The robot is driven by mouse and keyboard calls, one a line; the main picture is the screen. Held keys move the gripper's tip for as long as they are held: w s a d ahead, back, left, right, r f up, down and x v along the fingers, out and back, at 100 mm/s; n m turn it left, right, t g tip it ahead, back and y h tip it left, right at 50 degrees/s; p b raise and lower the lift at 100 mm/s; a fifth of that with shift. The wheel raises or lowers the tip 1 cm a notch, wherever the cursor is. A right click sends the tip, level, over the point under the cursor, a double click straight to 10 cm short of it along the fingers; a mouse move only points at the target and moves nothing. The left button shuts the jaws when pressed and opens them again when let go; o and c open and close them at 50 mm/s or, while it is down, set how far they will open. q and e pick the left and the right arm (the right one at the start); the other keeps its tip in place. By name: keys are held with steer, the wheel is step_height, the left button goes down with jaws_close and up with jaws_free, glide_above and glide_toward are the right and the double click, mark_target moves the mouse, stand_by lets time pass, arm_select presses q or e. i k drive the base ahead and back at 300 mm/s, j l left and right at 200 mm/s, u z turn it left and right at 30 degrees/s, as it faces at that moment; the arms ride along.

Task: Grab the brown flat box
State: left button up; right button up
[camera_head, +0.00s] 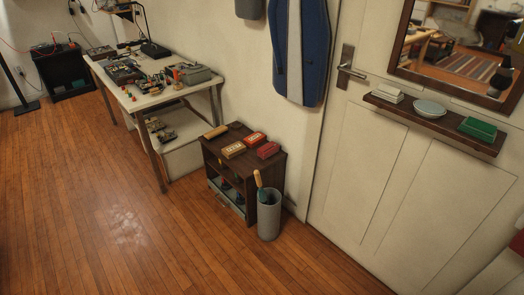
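A flat tan-brown box (234,149) with a pale label lies on the front part of the top of a low dark wooden cabinet (270,165). A narrow tan-brown piece (215,132) lies behind it to the left; it is too small to tell what it is. Two red boxes, one farther back (254,138) and one to the right (268,150), lie on the same top, apart from the tan-brown box. Neither of my grippers is in view.
A grey cylindrical bin (269,215) with a wooden-handled item stands against the cabinet's right front. A cluttered white workbench (150,98) is at the left. A wall shelf (435,120) holds a dish and boxes. The wooden floor (120,235) in front is clear.

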mark_target(230, 152)
steer(key=i+j+z, duration=0.2)
steer(key=z, duration=0.15)
steer(key=i+j+z, duration=0.2)
steer(key=z, duration=0.15)
steer(key=i+j+z, duration=0.15)
steer(key=j+z, duration=0.15)
steer(key=j, duration=0.15)
